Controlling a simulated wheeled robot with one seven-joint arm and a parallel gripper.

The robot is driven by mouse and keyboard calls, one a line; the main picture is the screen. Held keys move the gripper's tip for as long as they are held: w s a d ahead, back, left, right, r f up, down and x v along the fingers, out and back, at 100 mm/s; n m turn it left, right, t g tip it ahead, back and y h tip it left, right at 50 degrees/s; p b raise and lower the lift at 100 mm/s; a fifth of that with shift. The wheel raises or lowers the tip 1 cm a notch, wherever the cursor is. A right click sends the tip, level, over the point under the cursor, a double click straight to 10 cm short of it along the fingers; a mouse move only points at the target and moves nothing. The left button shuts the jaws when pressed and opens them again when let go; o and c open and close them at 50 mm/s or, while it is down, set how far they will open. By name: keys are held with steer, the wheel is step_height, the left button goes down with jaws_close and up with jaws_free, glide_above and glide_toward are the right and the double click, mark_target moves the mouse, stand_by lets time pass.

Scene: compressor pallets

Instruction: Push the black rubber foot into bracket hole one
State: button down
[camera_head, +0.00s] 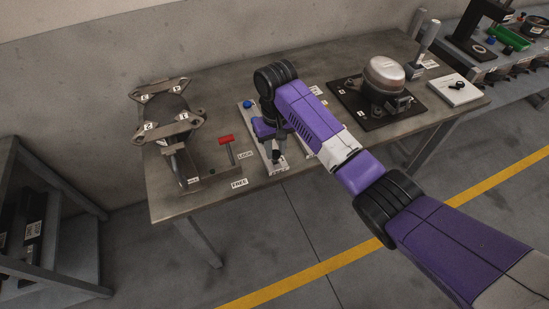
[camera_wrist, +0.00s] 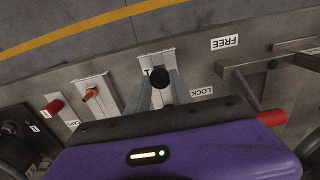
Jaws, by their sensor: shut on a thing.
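My gripper (camera_head: 275,151) is over a white strip tray on the bench, pointing down, and is shut on a small black round piece that looks like the rubber foot (camera_wrist: 160,78). In the wrist view my gripper (camera_wrist: 158,92) has its two grey fingers either side of it. Whether the foot touches the tray is not clear. The bracket (camera_head: 178,129) with numbered ends stands on a fixture to the left of my gripper, with labels 1 and 2 facing me. A second bracket plate (camera_head: 163,90) lies behind it. The inside of the holes is too small to see.
A red-handled lever (camera_head: 226,139) stands between bracket and tray, near LOCK (camera_head: 245,155) and FREE (camera_head: 239,183) labels. A compressor (camera_head: 385,74) sits on a black plate to the right. The bench front edge is close.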

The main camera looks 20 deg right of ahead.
mark_target(275, 153)
steer(key=shift+r+p, duration=1.4)
steer(key=shift+r, duration=0.2)
